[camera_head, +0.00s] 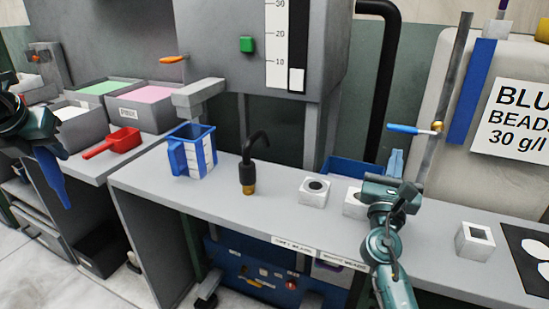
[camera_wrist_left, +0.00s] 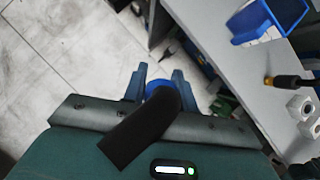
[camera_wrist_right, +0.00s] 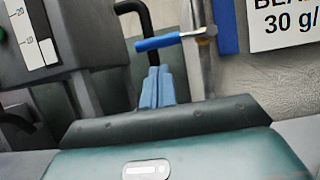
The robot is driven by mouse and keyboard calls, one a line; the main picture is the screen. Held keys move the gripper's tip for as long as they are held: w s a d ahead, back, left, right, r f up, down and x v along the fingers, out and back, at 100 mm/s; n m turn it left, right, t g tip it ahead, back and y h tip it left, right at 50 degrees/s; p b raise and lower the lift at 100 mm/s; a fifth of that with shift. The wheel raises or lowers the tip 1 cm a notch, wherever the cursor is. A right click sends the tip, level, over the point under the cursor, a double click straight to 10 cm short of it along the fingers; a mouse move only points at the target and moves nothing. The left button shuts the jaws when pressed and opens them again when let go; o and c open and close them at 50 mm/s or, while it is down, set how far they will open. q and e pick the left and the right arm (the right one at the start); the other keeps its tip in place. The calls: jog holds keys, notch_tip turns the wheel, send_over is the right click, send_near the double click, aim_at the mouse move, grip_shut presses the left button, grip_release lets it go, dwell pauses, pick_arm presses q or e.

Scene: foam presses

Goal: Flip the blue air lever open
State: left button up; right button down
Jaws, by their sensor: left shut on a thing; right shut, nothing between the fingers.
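The blue air lever (camera_head: 408,129) lies about level, pointing left from a brass valve (camera_head: 437,127) on the upright metal pipe. It also shows in the right wrist view (camera_wrist_right: 158,42). My right gripper (camera_head: 396,158) is shut and empty, with its fingertips just below the lever in the picture; I cannot tell whether they touch it. Its blue fingers (camera_wrist_right: 157,85) show close together. My left gripper (camera_wrist_left: 158,82) is at the far left of the head view, shut on a dark, rounded thing (camera_wrist_left: 140,128) with a blue part between the fingers.
A bead hopper with a label (camera_head: 520,115) stands behind the pipe. On the bench are a blue-striped jug (camera_head: 193,150), a black bent nozzle (camera_head: 249,170) and white blocks (camera_head: 314,192). A red scoop (camera_head: 112,142) lies at left.

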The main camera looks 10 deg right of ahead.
aim_at(411, 131)
pick_arm(q)
jog(key=shift+r, duration=0.3)
pick_arm(e)
jog(key=shift+x, duration=2.15)
pick_arm(q)
jog(key=shift+a, duration=0.15)
